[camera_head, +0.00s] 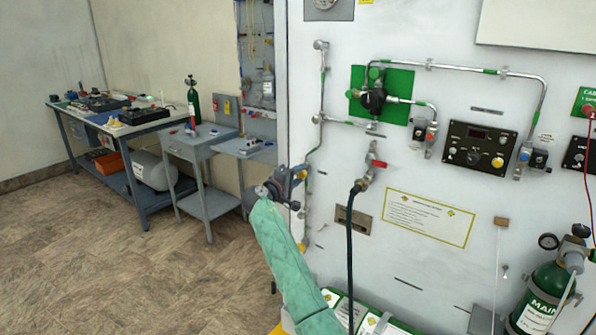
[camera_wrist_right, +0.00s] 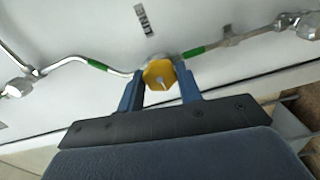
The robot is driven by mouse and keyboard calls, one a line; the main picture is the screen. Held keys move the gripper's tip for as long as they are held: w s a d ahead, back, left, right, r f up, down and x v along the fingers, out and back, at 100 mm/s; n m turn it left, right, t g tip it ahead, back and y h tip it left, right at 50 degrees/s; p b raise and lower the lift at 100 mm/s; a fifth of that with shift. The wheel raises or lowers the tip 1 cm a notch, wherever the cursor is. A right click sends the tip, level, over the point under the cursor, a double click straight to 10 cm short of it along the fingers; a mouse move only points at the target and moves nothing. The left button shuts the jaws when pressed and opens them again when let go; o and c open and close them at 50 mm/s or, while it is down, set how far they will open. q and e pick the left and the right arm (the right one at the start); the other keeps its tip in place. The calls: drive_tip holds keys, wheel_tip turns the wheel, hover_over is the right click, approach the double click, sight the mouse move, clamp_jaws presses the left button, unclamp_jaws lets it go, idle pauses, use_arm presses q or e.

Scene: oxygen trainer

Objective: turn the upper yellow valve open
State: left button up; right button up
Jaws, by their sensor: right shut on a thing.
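The yellow valve knob (camera_wrist_right: 159,74) sits on a thin pipe along the white panel. In the right wrist view it is between the two blue fingers of my right gripper (camera_wrist_right: 160,88), which is shut on it. A second, orange-yellow valve (camera_head: 303,246) shows lower on the same edge, below the gripper. My left gripper is not in view.
The white panel (camera_head: 440,270) carries pipes, a green plate (camera_head: 402,82), a red-handled valve (camera_head: 378,164) and a black hose (camera_head: 350,250). A green cylinder (camera_head: 545,295) stands at the right. A grey cart (camera_head: 190,150) and workbench stand left, with open floor before them.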

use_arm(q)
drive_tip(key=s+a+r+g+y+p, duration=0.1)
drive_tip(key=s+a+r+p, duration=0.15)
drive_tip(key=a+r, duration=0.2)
use_arm(e)
drive_tip(key=n, duration=0.3)
drive_tip(key=shift+r+n, duration=0.15)
drive_tip(key=shift+n, duration=0.25)
use_arm(q)
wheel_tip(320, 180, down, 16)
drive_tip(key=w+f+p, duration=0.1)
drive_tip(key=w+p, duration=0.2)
drive_tip(key=p, duration=0.1)
use_arm(e)
drive_tip(key=n+p, duration=0.8)
drive_tip(key=n, duration=0.4)
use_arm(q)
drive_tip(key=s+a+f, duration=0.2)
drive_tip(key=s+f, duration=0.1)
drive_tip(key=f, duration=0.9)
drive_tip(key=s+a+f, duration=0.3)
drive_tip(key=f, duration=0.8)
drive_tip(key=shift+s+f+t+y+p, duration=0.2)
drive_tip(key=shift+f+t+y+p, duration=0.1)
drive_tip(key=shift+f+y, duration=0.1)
use_arm(e)
drive_tip(key=shift+f+n, duration=0.25)
drive_tip(key=shift+n, duration=0.25)
drive_tip(key=o, duration=1)
drive_tip(key=shift+a, duration=0.1)
